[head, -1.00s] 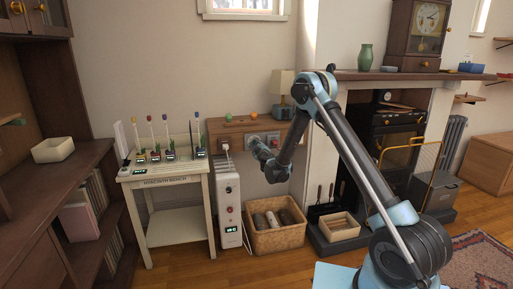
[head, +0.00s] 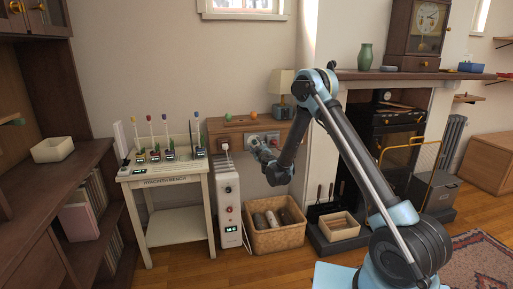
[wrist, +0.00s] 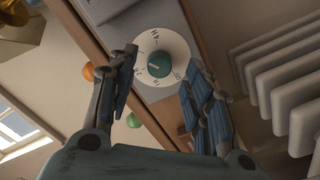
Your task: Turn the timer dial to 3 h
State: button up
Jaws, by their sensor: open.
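The timer dial (wrist: 158,64) is a round white plate with dark markings and a teal knob in its middle, in the upper middle of the wrist view. The markings are small and tilted, and I cannot read surely which one the knob points to. My gripper (wrist: 158,76) is open, with one finger to the left of the dial and one to its lower right. The knob lies between them with clear gaps. In the head view my gripper (head: 259,146) is at the wall board's grey panels and hides the dial.
A wooden wall board (head: 228,124) carries the panels, with a lamp (head: 281,85) above. A white heater (head: 228,200) stands below left, its ribs close to the right finger in the wrist view. A basket (head: 277,238) is below; the plant bench (head: 163,180) is left.

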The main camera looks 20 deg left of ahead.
jog(key=v, duration=0.9)
jog(key=shift+s+d, duration=0.25)
